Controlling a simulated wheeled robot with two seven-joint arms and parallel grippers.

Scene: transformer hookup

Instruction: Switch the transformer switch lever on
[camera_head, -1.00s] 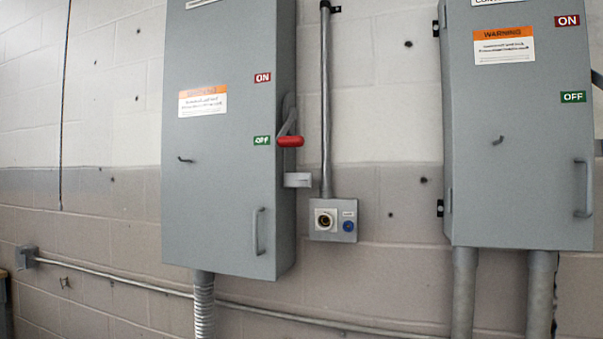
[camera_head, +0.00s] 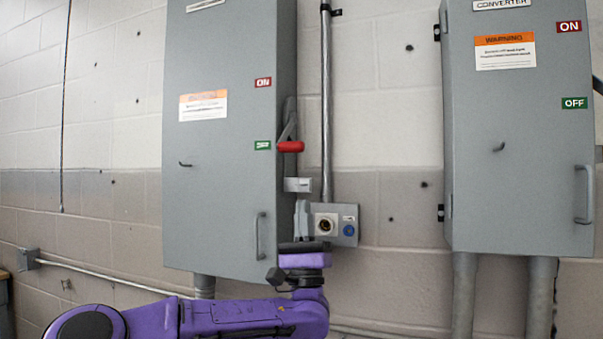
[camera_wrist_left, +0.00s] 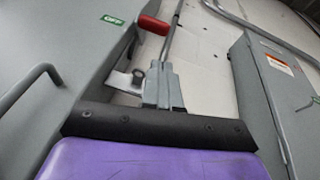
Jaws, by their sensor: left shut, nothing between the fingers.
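The transformer switch lever, with its red handle (camera_head: 291,146), is on the right side of the left grey cabinet (camera_head: 225,225). The handle sits low, level with the green OFF label (camera_head: 262,145) and below the red ON label (camera_head: 263,82). My left gripper (camera_head: 302,205) points up, shut and empty, below the red handle and apart from it in the head view. In the left wrist view the shut fingers (camera_wrist_left: 163,75) show below the red handle (camera_wrist_left: 154,25). They partly cover the small outlet box. My right gripper is not in view.
A grey bracket (camera_head: 298,184) juts from the cabinet side between handle and gripper. An outlet box (camera_head: 346,222) with a blue cap hangs on a vertical conduit (camera_head: 327,110) just right. A second grey cabinet (camera_head: 520,180) stands further right.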

